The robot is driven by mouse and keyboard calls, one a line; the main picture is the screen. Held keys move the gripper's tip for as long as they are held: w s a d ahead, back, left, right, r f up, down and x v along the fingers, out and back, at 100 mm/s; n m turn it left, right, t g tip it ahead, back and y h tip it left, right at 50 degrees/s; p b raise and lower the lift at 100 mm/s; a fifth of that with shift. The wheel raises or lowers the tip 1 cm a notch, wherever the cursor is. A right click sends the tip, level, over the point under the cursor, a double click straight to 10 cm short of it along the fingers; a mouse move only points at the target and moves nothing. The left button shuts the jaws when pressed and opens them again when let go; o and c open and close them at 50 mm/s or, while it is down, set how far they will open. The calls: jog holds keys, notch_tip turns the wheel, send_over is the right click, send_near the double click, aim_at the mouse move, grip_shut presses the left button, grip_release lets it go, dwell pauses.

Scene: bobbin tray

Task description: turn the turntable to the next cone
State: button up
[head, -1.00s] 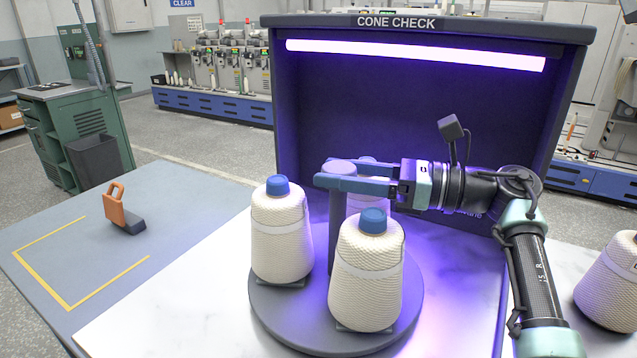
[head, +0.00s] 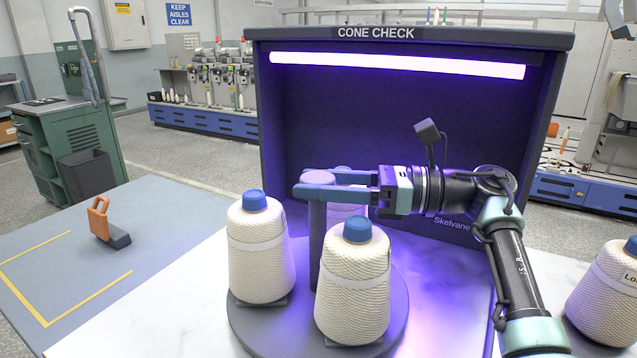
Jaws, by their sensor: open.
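The round dark turntable (head: 245,325) stands on the white table in front of the lit booth. A white cone with a blue cap (head: 262,250) sits on its left side, and a second cone (head: 353,285) sits at the front. A third cone (head: 346,208) is at the back, mostly hidden by the post and my gripper. A grey post (head: 316,240) with a wide round top rises from the middle. My gripper (head: 308,184) reaches in from the right, level, at the post's top. Its fingers are apart, one in front of the top and one behind; contact cannot be told.
The "CONE CHECK" booth (head: 410,100) with a purple light closes off the back. Another cone (head: 607,295) stands at the far right on the white table (head: 150,310). The mat is otherwise clear.

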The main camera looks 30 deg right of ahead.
jog(key=o, duration=0.5)
jog(key=shift+c, duration=0.2)
jog(key=b+v, duration=0.1)
jog(key=v, duration=1.2)
jog(key=shift+a, duration=0.1)
